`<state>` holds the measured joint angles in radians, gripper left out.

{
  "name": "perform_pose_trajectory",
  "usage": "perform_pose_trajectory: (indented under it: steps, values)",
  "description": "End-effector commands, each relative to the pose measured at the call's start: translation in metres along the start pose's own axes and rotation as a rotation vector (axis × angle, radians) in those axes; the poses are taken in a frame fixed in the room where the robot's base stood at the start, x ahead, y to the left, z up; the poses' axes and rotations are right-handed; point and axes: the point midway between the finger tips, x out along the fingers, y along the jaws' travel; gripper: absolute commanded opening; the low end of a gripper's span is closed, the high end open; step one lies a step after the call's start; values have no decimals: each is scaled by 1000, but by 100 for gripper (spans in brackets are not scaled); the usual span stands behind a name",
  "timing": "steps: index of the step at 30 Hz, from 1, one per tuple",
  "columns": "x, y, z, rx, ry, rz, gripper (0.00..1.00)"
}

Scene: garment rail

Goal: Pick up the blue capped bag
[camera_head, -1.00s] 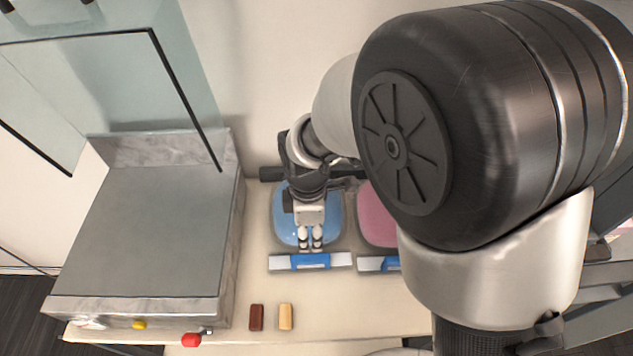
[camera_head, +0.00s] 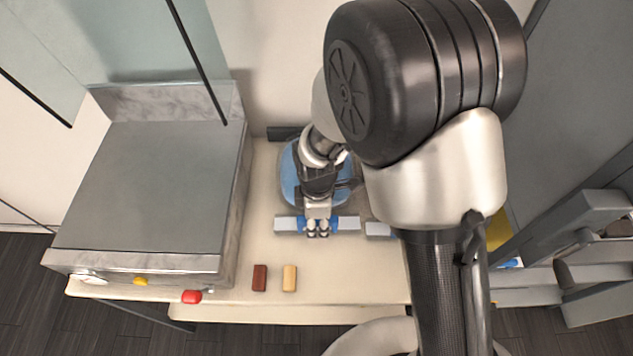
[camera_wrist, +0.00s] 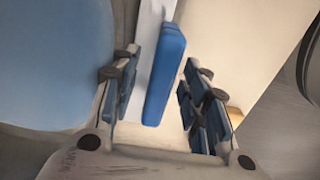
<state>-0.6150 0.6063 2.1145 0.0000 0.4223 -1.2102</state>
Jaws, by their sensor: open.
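My gripper (camera_head: 318,231) is over the middle of that bar. The blue grip on the bar (camera_wrist: 165,75) sits between the spread fingers of my gripper (camera_wrist: 162,85), with space on both sides. The fingers are open and hold nothing.
Another white bar (camera_head: 378,230) shows to the right, partly hidden by my arm. A brown block (camera_head: 260,278) and a tan block (camera_head: 290,278) lie near the front edge. A grey-topped appliance (camera_head: 150,180) stands at the left, with a red knob (camera_head: 191,297) in front.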

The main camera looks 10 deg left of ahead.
Motion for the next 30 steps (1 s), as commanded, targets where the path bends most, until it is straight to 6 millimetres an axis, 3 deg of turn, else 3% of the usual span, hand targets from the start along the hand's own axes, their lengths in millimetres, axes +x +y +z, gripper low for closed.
perform_pose_trajectory:
  steps: [6,24,30]
  values:
    - [0,1,0,0,1,2,40]
    - [0,1,0,0,1,2,0]
    - [0,1,0,0,1,2,0]
